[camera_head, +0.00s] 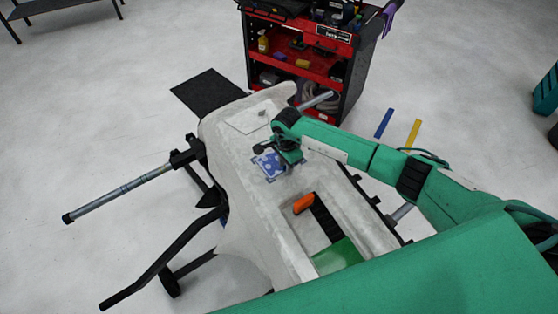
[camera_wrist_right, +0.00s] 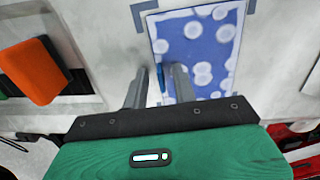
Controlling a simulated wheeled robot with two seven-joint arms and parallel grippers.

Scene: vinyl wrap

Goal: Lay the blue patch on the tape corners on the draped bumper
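The blue patch (camera_head: 268,166) with pale round spots lies on the white draped bumper (camera_head: 233,178). In the right wrist view the patch (camera_wrist_right: 205,40) looks flat, with grey tape corners (camera_wrist_right: 139,16) near its edges; its lower part is partly hidden by my gripper. My right gripper (camera_head: 284,160) is low over the patch's right side in the head view. In the wrist view its two fingers (camera_wrist_right: 160,82) stand apart at the patch's left edge, with a small blue strip visible between them. I cannot tell whether they touch the patch. My left gripper is not in view.
An orange block (camera_head: 303,203) lies on the bumper beside a dark slot, and a green panel (camera_head: 337,257) is nearer me. A pale sheet (camera_head: 248,118) lies at the far end. A red tool cart (camera_head: 300,62) stands behind. Stand bars (camera_head: 130,190) stick out left.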

